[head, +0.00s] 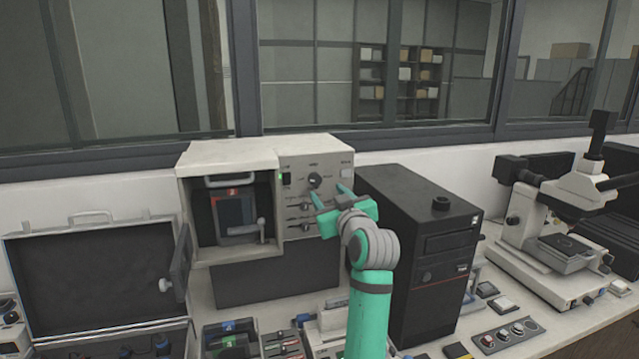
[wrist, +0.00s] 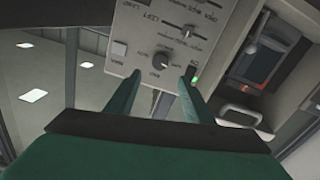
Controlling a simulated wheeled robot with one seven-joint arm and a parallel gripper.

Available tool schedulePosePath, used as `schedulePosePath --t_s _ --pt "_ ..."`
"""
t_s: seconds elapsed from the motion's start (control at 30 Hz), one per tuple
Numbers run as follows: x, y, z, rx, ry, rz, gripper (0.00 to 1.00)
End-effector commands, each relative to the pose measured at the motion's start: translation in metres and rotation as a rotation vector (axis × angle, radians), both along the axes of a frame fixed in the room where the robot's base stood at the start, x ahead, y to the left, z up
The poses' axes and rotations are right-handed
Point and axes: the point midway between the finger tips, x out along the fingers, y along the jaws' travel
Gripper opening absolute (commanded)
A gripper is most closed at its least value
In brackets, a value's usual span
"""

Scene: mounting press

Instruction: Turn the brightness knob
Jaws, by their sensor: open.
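A dark round knob (head: 315,180) sits near the top of the grey control panel (head: 325,160) on the press. Its label is too small to read, so I cannot tell if it is the brightness knob. In the wrist view the knob (wrist: 159,59) shows upside down, beyond and between my two fingertips. My gripper (head: 327,192) is green, open and empty, in front of the panel just below and right of the knob. In the wrist view my gripper (wrist: 160,77) has its fingers spread on either side of the knob's line, seemingly apart from it.
Sliders (head: 304,206) lie below the knob, and a black switch with a green light (head: 286,179) is left of it. The press chamber (head: 236,210) stands open at left. A black computer tower (head: 425,235) is close on the right. A microscope (head: 560,220) stands farther right.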

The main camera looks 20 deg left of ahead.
Motion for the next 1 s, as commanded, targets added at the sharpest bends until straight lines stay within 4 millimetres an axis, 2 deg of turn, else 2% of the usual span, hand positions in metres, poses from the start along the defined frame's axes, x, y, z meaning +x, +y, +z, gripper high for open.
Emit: schedulePosePath --t_s 0.3,0.5,0.7,1.0 --pt "0.046 0.032 0.000 0.002 0.002 0.002 0.48" --pt "0.068 0.046 0.000 0.002 0.001 0.000 0.48" --pt "0.079 0.052 -0.001 0.000 0.001 -0.002 0.48" --pt "0.080 0.053 0.000 0.000 0.000 -0.002 0.48"
